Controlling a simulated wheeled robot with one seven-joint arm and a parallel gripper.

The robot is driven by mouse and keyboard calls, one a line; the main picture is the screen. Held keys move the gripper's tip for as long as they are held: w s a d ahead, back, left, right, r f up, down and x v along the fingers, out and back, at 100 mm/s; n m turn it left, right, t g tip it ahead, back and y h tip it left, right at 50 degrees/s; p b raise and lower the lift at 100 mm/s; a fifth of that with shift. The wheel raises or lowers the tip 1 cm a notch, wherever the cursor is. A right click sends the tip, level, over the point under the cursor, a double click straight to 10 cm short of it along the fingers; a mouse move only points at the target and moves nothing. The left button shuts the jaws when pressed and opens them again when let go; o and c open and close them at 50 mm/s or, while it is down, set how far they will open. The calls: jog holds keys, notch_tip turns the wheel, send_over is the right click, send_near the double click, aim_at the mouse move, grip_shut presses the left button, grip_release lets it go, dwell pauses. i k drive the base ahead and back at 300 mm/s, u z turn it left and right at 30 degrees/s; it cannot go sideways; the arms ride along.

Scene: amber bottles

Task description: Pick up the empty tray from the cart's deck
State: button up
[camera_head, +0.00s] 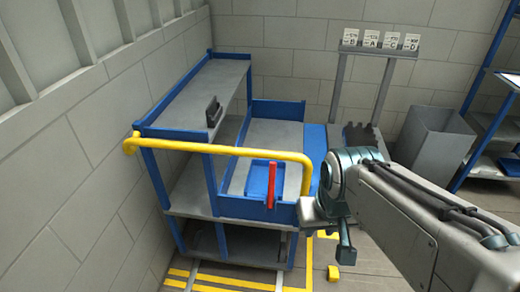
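The cart (178,132) has a blue frame, grey shelves and a yellow push rail. On its lower right deck (278,134), behind the blue front edge, a blue flat piece (258,178) shows that looks like the tray. It appears empty, but the yellow rail and a red lever (271,186) cover part of it. My gripper (345,254) hangs pointing down just right of the cart's front right corner, apart from the tray. Its fingers are too small and too edge-on to tell whether they are open.
A stand with letter cards (380,42), a grey bin (430,140) and blue shelving (490,126) are at the right. Walls close in behind and left. A yellow block (333,273) lies on the floor.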

aim_at(257, 182)
jog(key=z, duration=0.3)
jog(key=i, duration=1.15)
jog(key=u, duration=0.25)
